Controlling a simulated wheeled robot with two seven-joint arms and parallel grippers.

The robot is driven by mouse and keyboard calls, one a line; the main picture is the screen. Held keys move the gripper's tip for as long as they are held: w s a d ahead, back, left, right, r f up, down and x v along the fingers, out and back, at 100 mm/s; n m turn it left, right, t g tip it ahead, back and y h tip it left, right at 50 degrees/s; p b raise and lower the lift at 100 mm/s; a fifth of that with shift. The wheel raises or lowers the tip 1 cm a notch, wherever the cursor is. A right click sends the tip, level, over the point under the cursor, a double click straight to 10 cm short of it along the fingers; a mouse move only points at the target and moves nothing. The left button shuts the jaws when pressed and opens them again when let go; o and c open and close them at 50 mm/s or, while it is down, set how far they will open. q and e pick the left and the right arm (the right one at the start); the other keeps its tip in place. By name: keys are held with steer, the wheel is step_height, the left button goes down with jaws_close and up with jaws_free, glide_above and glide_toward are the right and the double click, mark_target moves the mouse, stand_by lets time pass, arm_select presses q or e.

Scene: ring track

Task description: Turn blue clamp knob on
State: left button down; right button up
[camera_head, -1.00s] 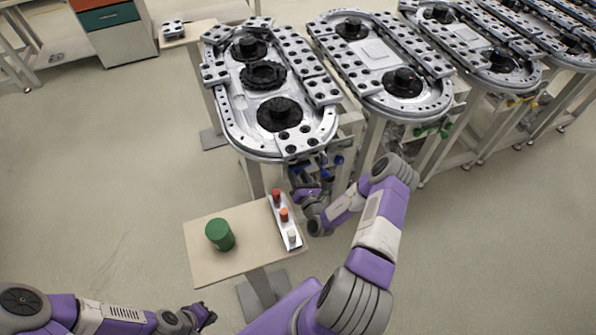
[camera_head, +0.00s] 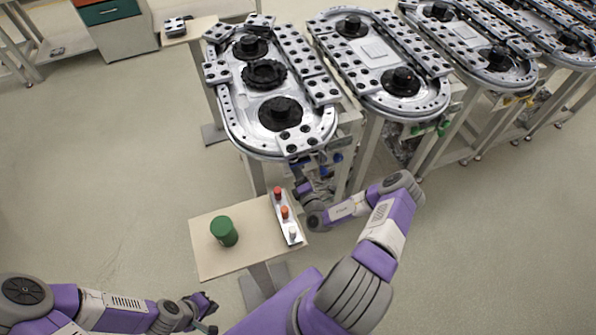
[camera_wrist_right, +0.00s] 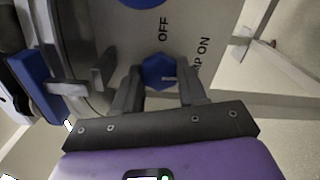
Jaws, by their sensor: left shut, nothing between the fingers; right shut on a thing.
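The blue clamp knob (camera_wrist_right: 157,72) sits on a grey panel in the right wrist view, with "OFF" printed above it and a partly hidden "ON" label to its right. My right gripper (camera_wrist_right: 160,90) has a finger on each side of the knob and is shut on it. In the head view my right gripper (camera_head: 318,185) is at the near end of the closest ring track (camera_head: 250,145), mostly hidden by its own wrist. My left gripper (camera_head: 208,307) is shut and empty at the lower left, away from the track.
A small table (camera_head: 215,265) holds a green cylinder (camera_head: 223,231) and a tray (camera_head: 292,233) with red, orange and white knobs, close to my right forearm. Another blue part (camera_wrist_right: 145,3) and a blue handle (camera_wrist_right: 38,85) show near the knob. More tracks stand at right.

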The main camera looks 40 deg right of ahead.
steer(key=shift+a+f+m, duration=0.1)
steer(key=shift+m, duration=0.4)
steer(key=o, duration=1.1)
steer(key=shift+c, duration=0.2)
steer(key=p+v, duration=0.1)
steer(key=v, duration=0.6)
steer(key=shift+s, duration=0.3)
